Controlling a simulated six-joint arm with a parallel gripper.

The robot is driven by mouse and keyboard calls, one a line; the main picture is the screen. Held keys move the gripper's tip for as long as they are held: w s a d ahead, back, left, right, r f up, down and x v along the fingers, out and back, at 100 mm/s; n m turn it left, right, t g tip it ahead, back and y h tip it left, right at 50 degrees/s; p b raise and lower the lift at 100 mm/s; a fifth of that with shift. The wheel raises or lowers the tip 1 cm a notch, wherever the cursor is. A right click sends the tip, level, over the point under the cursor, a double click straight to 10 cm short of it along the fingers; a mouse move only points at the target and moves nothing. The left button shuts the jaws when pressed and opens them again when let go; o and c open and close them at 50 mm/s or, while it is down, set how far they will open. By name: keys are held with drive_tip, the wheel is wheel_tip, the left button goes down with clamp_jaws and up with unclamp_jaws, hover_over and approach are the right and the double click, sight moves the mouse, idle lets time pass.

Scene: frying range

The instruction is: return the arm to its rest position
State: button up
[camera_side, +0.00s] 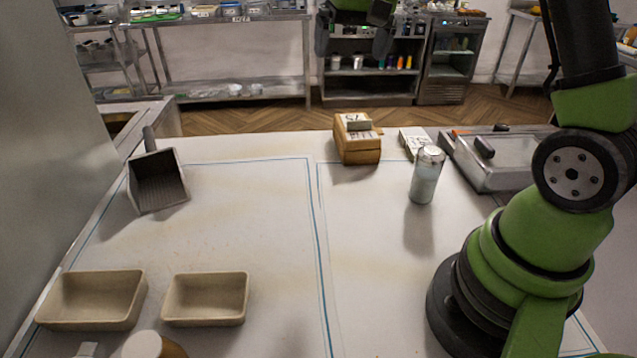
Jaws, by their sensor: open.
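My gripper (354,38) is at the top middle of the side view, partly cut off by the top edge. Its two dark fingers are spread apart and hang downward, with nothing between them. It is high above the far part of the table, and in the picture it lies above the wooden block. My green arm stands at the right, its base on the white table (262,215).
A scoop (158,182) lies at left. Two beige trays (93,318) (205,319) sit front left. The table's middle is clear.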

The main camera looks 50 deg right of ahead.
drive_tip(key=s+a+r+n+t, duration=0.2)
drive_tip(key=s+a+r+t, duration=0.1)
drive_tip(key=s+a+r, duration=0.55)
drive_tip(key=s+a+f+t+y, duration=0.1)
drive_tip(key=s+a+f, duration=0.1)
drive_tip(key=s, duration=0.4)
drive_tip(key=s+a+f+y, duration=0.1)
drive_tip(key=s+a+f, duration=0.1)
drive_tip(key=s, duration=0.4)
drive_tip(key=shift+a+n+t, duration=0.4)
drive_tip(key=shift+a, duration=0.5)
